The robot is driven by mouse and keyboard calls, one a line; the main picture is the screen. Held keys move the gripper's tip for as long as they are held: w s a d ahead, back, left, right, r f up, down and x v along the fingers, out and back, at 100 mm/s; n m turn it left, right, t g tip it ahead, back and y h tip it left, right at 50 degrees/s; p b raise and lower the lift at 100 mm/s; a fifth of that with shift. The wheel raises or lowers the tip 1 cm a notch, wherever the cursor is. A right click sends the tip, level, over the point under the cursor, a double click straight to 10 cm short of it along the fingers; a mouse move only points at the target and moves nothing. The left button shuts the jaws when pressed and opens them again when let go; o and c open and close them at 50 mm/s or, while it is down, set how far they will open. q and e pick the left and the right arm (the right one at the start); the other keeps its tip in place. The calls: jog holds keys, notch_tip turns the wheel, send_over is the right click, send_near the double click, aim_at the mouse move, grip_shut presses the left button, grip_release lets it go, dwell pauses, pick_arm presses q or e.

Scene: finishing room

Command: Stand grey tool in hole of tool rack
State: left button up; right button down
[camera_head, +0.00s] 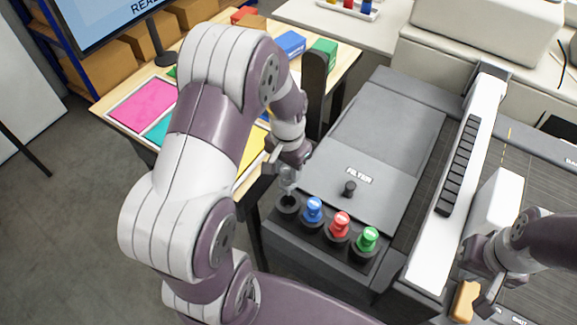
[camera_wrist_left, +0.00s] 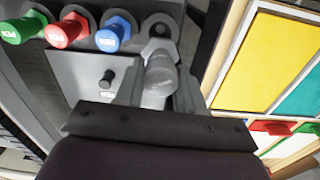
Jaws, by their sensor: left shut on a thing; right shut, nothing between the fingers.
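The tool rack (camera_head: 322,236) is a dark block at the front of the machine. It holds a blue tool (camera_head: 313,209), a red tool (camera_head: 339,223) and a green tool (camera_head: 368,239), all upright. Its leftmost hole (camera_head: 288,203) is dark and round. My left gripper (camera_head: 289,170) is shut on the grey tool (camera_head: 288,183), just above that hole. In the left wrist view the grey tool (camera_wrist_left: 160,78) sits between both fingers, with the hole (camera_wrist_left: 160,30) just beyond its end. I cannot tell whether tool and rim touch. My right gripper (camera_head: 487,293) is shut and empty, far right.
A black knob (camera_head: 349,188) stands up from the machine lid behind the rack. A tan block (camera_head: 465,301) lies beside my right gripper. A wooden table (camera_head: 343,75) with coloured panels is at the left. A white rail (camera_head: 455,185) runs along the machine.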

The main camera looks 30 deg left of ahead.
aim_at(288, 187)
pick_arm(q)
jog(key=shift+s, duration=0.2)
pick_arm(e)
jog(key=shift+s, duration=0.2)
pick_arm(q)
jog(key=shift+w+f+b, duration=0.15)
jog(key=shift+f+b, duration=0.35)
jog(key=shift+f, duration=0.15)
jog(key=shift+d+f+b, duration=0.1)
jog(key=shift+f+b, duration=0.45)
jog(key=shift+f, duration=0.25)
pick_arm(e)
jog(key=shift+w+f, duration=0.1)
jog(key=shift+f, duration=0.95)
pick_arm(q)
jog(key=shift+f, duration=0.1)
jog(key=shift+f+b, duration=0.4)
jog(key=shift+f, duration=0.2)
pick_arm(e)
jog(key=shift+f, duration=0.4)
pick_arm(q)
jog(key=shift+f, duration=0.15)
pick_arm(e)
jog(key=shift+f, duration=0.1)
